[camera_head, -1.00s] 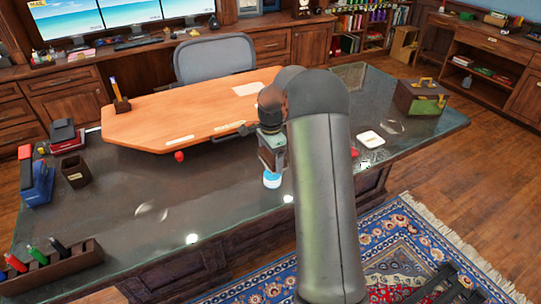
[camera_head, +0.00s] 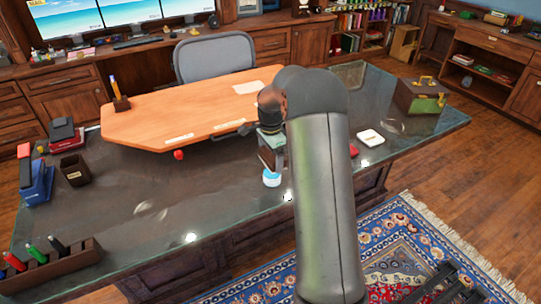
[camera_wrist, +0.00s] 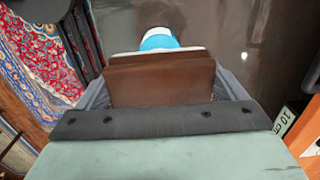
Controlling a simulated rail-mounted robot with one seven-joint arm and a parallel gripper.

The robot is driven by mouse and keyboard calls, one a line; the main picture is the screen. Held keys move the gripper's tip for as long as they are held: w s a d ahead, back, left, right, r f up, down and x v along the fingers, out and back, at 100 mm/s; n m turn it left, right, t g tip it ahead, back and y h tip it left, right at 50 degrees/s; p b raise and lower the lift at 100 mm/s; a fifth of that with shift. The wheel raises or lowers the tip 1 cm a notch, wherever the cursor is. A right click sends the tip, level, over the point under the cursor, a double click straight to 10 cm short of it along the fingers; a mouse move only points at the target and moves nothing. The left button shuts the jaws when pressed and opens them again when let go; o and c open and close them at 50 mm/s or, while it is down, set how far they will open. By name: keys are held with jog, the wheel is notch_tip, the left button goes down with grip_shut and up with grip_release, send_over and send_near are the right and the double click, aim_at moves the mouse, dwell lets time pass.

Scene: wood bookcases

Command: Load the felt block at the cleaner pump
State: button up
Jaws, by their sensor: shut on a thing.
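My gripper (camera_head: 271,158) is over the front middle of the dark glass-topped desk. In the wrist view my gripper (camera_wrist: 160,90) is shut on a brown block (camera_wrist: 160,86) with a pale far edge, which appears to be the felt block. A blue and white round object (camera_wrist: 159,40), likely the cleaner pump, stands just beyond the block. In the head view the same blue and white pump (camera_head: 271,179) shows just below the gripper. The block overlaps the pump in the wrist view, and I cannot tell whether they touch.
An orange-brown desk pad (camera_head: 190,112) lies behind the gripper. A white square item (camera_head: 370,138) and a green and brown box (camera_head: 420,96) are to the right. A dark cup (camera_head: 75,169) and pen tray (camera_head: 50,272) are left.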

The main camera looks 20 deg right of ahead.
jog(key=shift+f+b, duration=0.4)
jog(key=shift+f, duration=0.25)
dwell(0.3)
jog(key=shift+r, duration=0.15)
dwell(0.4)
jog(key=shift+r+p, duration=2.25)
jog(key=shift+r, duration=1.2)
